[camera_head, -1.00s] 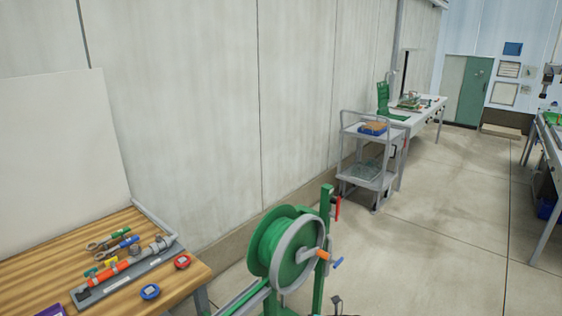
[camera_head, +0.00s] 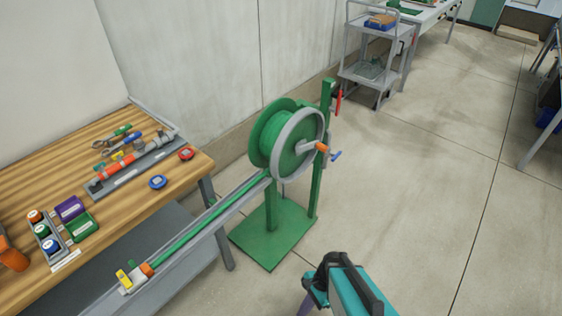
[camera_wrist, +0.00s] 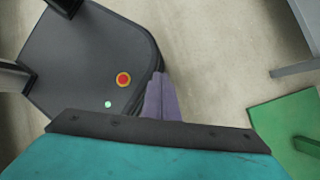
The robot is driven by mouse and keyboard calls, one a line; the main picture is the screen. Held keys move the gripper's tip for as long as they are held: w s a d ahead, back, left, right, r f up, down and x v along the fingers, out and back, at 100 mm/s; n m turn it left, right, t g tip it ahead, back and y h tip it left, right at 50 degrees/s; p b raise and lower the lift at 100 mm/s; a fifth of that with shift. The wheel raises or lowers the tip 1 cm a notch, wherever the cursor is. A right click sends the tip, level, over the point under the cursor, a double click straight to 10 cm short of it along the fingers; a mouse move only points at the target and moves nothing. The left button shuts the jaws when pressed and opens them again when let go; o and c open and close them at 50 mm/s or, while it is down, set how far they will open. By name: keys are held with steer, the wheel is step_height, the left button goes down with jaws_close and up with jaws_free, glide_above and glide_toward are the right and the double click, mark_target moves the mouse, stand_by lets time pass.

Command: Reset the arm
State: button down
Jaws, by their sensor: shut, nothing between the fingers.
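My gripper (camera_wrist: 162,98) shows in the wrist view as purple fingers pressed together, with nothing between them. They point over the corner of my dark base, which bears a red button. In the head view, part of my teal arm is at the bottom, right of centre, above the concrete floor. A purple finger (camera_head: 307,303) shows beside it at the bottom edge. The gripper touches nothing that I can see.
A green hose reel (camera_head: 285,140) stands left of my arm; its base plate (camera_wrist: 290,125) shows in the wrist view. A wooden bench (camera_head: 150,213) with tools is at left. A grey cart (camera_head: 368,72) stands behind.

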steer(key=s+d+n+g+h, duration=0.1)
steer(key=s+d+n+h, duration=0.3)
steer(key=d+n, duration=0.5)
steer(key=shift+s+r+n, duration=0.45)
steer(key=shift+s+n, duration=0.4)
steer(key=shift+n, duration=1.55)
steer(key=shift+d, duration=0.15)
